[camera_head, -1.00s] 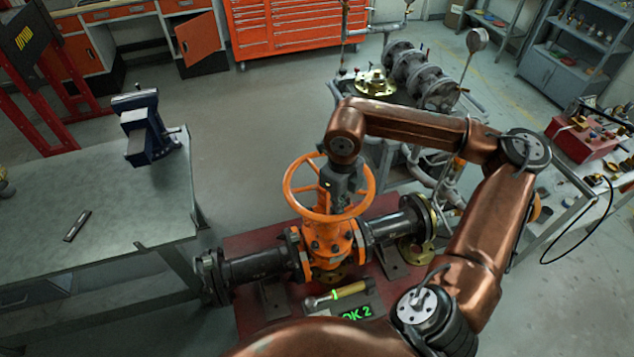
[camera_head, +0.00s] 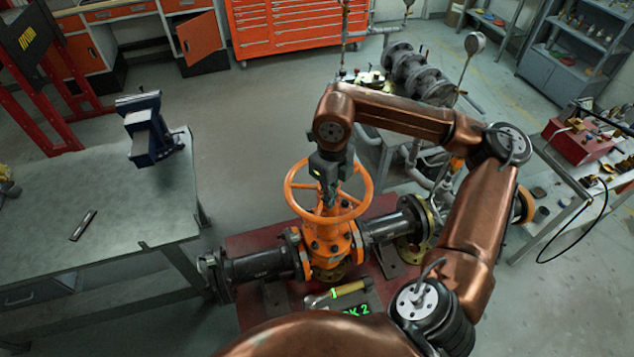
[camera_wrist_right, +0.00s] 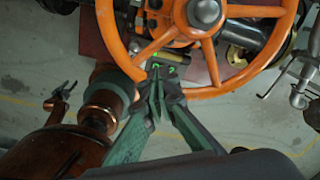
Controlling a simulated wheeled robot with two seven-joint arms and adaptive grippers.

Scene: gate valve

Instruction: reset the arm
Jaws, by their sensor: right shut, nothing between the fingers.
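The gate valve has an orange handwheel (camera_head: 300,205) on an orange body (camera_head: 328,245), with dark flanged pipes (camera_head: 262,265) on both sides. My right gripper (camera_head: 328,203) hangs over the handwheel in the head view, its fingers shut and empty. In the right wrist view the shut fingertips (camera_wrist_right: 158,72) overlap the near side of the handwheel (camera_wrist_right: 211,75); whether they touch it I cannot tell.
The valve stands on a red base (camera_head: 262,238) with a yellow-handled hammer (camera_head: 350,289) and a green-lit label. A metal workbench (camera_head: 110,215) with a blue vise (camera_head: 147,130) is at left. A pipe rig stands behind the valve. Floor at centre back is clear.

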